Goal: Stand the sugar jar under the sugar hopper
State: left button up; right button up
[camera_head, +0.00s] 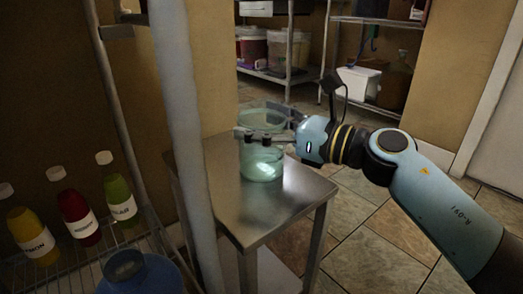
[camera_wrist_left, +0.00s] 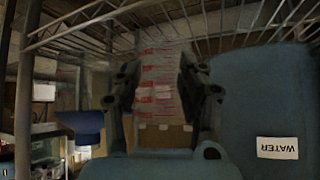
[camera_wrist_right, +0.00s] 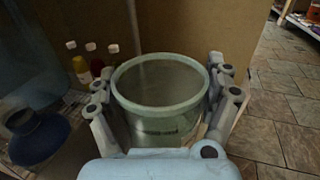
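A clear greenish glass jar (camera_head: 262,165), which I take to be the sugar jar, is upright over the small metal table (camera_head: 225,209). Its base appears to rest on the table top. In the right wrist view the open-topped jar (camera_wrist_right: 160,122) sits between the fingers. My right gripper (camera_head: 265,136) is closed around its upper part, with a finger on each side. My left gripper (camera_wrist_left: 163,95) is out of the head view; in its wrist view the fingers are spread with nothing held. I cannot make out the sugar hopper in any view.
Bottles with white caps, one red (camera_head: 78,214), stand on a wire rack at left beside a blue jug (camera_head: 139,275). A grey post (camera_head: 185,130) crosses the head view left of the jar. A blue container labelled WATER (camera_wrist_left: 275,105) is right of my left gripper.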

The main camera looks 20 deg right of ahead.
jog(key=c, duration=1)
jog(key=shift+r, duration=0.2)
